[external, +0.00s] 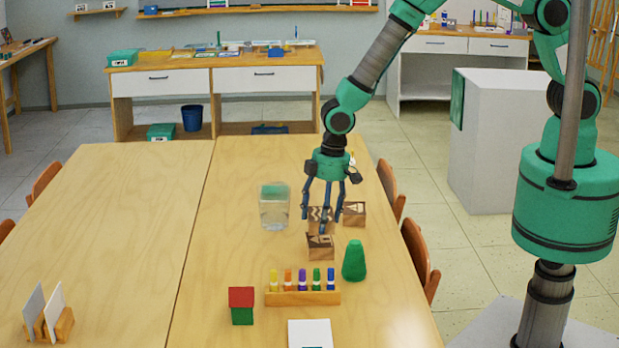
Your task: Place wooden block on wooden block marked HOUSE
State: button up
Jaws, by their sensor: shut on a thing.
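Three small wooden blocks with dark markings stand close together on the right part of the table. One block with a dark zigzag mark (317,214) is between the fingers of my gripper (321,222), which points down and is shut on it. A second wooden block (354,213) stands just to the right, and a third wooden block (320,248) stands in front. The marks are too small to tell for sure which one is HOUSE. The fingers partly hide the held block, and I cannot tell whether it is raised off the table.
A clear container with a greenish top (274,206) stands left of my gripper. A green cone-like piece (354,261), a rack of coloured markers (302,292), a red-roofed toy house (241,305) and a white card (310,334) are nearer the camera. The table's left half (120,220) is mostly clear.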

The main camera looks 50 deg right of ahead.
jog(key=shift+w+a+f, duration=0.1)
jog(key=shift+w+f, duration=0.05)
jog(key=shift+f, duration=1.6)
jog(key=shift+f+b, duration=0.1)
jog(key=shift+b, duration=0.2)
jog(key=o, duration=1.3)
jog(key=r, duration=0.4)
jog(key=s+r+p, duration=0.1)
jog(key=r, duration=0.3)
jog(key=d+r, duration=0.1)
jog(key=r, duration=0.3)
jog(key=shift+s+d, duration=0.1)
jog(key=shift+s, duration=0.05)
jog(key=shift+r, duration=0.1)
